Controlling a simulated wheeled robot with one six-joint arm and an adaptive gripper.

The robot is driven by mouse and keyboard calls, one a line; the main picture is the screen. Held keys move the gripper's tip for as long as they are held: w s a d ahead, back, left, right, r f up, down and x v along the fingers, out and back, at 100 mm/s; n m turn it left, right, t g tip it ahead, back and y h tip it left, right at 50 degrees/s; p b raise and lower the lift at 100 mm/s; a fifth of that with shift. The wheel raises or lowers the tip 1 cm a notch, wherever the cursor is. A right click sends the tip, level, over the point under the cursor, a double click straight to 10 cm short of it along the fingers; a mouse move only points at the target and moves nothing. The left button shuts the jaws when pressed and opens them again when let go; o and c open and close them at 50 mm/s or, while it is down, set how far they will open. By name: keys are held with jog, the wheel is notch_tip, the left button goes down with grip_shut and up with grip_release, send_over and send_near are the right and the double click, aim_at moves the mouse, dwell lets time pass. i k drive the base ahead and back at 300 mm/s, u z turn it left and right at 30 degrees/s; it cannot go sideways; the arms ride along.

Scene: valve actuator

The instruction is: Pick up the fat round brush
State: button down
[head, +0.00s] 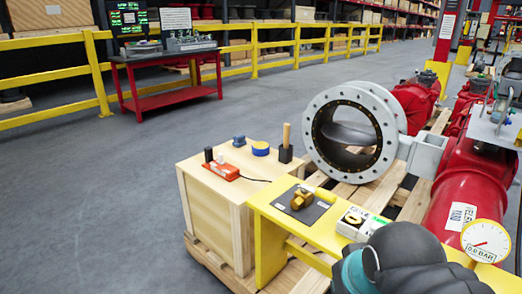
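An upright object with a light wooden handle above a dark, wide lower end (286,154) stands at the back right corner of the wooden crate's top. It looks like the fat round brush, but it is too small to be certain; a mallet would look similar. Nothing touches or covers it. My arm shows at the bottom right as dark grey and teal links, well apart from this object. My gripper's fingers are not in view.
The wooden crate (216,222) also bears an orange-red device (221,171), a blue-and-yellow roll (260,149) and a small blue item (239,141). A yellow bench (268,229) holds a brass fitting (302,198) on a dark mat. A large flanged valve (349,134) stands close behind, right.

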aim_at(286, 126)
jog(key=u, duration=0.45)
jog(key=k, duration=0.55)
jog(key=u, duration=0.9)
jog(key=k, duration=0.75)
jog(key=u, duration=0.6)
jog(key=i, duration=1.7)
jog(key=z, duration=0.65)
jog(key=i, duration=1.5)
jog(key=z, duration=1.85)
jog(key=i, duration=0.9)
jog(key=z, duration=0.95)
